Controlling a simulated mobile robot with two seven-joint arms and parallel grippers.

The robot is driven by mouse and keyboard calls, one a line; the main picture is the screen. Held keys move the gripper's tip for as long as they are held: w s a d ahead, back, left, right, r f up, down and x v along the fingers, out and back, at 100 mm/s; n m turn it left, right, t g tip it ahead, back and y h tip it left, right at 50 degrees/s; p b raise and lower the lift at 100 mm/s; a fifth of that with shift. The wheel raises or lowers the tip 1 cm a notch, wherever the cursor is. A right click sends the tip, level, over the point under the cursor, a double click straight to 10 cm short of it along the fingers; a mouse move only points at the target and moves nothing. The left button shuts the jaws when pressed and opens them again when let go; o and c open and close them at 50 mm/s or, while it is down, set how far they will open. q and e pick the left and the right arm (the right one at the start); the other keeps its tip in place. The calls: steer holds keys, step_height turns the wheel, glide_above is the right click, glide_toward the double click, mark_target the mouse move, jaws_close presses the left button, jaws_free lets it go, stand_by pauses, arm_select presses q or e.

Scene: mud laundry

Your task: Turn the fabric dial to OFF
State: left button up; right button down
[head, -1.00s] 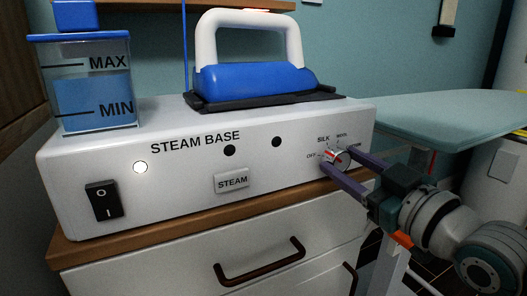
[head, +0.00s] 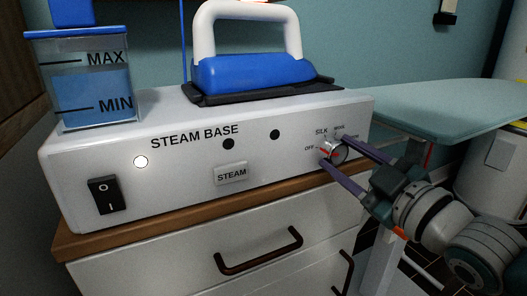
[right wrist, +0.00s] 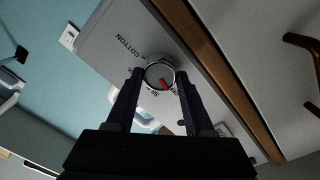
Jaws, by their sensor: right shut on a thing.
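The fabric dial (head: 337,153) is a round silver knob with a red pointer mark, at the right end of the white steam base (head: 120,180). Labels OFF, SILK and others ring it. In the head view the red mark points left, close to the OFF label (head: 309,149). In the right wrist view the dial (right wrist: 158,70) sits between the fingertips, and its red mark points between SILK and OFF. My right gripper (head: 334,150) is shut on the dial, one dark purple finger on each side. My left gripper is not in view.
A blue and white iron (head: 250,75) rests on top of the steam base. A water tank (head: 92,95) stands at its left end. The front has a rocker switch (head: 104,195) and a STEAM button (head: 231,173). An ironing board (head: 450,105) lies to the right.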

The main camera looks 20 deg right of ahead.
steer(key=shift+c, duration=1.4)
jaws_free()
steer(key=s+p, duration=0.2)
steer(key=s, duration=0.8)
steer(key=shift+d+f, duration=0.15)
steer(key=shift+d, duration=0.1)
